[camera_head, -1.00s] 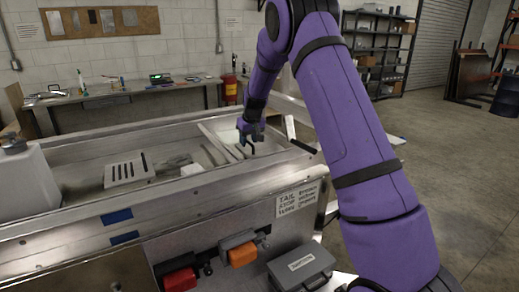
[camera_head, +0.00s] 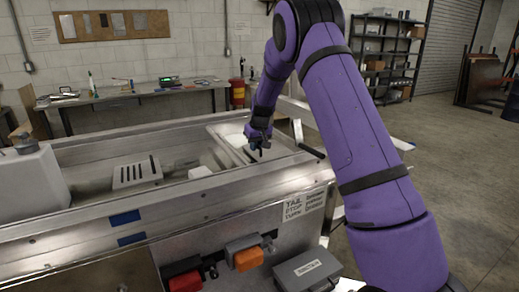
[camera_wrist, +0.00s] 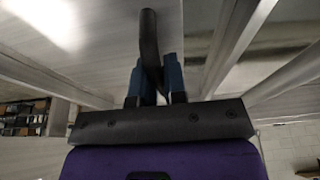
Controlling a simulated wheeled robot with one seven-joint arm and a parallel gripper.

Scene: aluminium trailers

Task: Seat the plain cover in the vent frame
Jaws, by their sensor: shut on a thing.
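My gripper (camera_head: 258,146) is low over the right end of the trailer's open top. In the wrist view its two blue fingers (camera_wrist: 154,80) are shut on a dark curved handle (camera_wrist: 149,38). A pale smooth panel, which looks like the plain cover (camera_wrist: 95,35), lies behind the handle. In the head view a pale panel shows beside my gripper, inside a light rectangular frame (camera_head: 219,148) that looks like the vent frame. My gripper hides part of both. I cannot tell whether the cover lies flush in the frame or is above it.
A white slotted piece (camera_head: 137,172) and a small white block (camera_head: 199,173) lie to the left in the trailer. A white box-shaped tank (camera_head: 30,185) stands at the far left. The trailer's metal rim (camera_head: 190,193) runs along the front. A workbench (camera_head: 140,91) stands behind.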

